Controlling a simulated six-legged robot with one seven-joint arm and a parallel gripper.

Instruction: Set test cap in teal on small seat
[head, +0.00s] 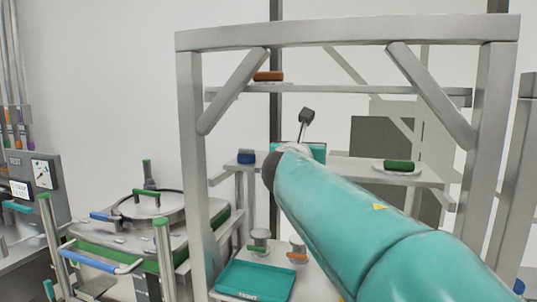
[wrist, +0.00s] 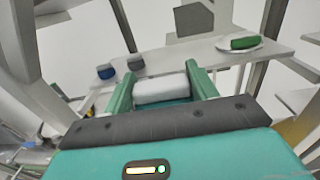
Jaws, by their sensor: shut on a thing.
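My gripper (wrist: 162,86) has its two teal fingers closed on a block with a pale top (wrist: 160,92) and teal just below it. I take it for the teal test cap, though teal gripper parts blend with it. The gripper is above the front of a pale shelf. In the head view my arm hides most of the gripper and the held thing. A blue round piece (wrist: 105,72) and a dark grey round piece (wrist: 135,62) stand on the shelf beyond the fingers. I cannot tell which thing is the small seat.
A green piece (head: 398,165) lies on a white plate at the shelf's right. An orange piece (head: 268,76) lies on the upper shelf. A metal frame (head: 345,32) surrounds my arm. A teal tray (head: 255,281) and two grey knobs with green (head: 260,237) and orange (head: 298,247) bars are below.

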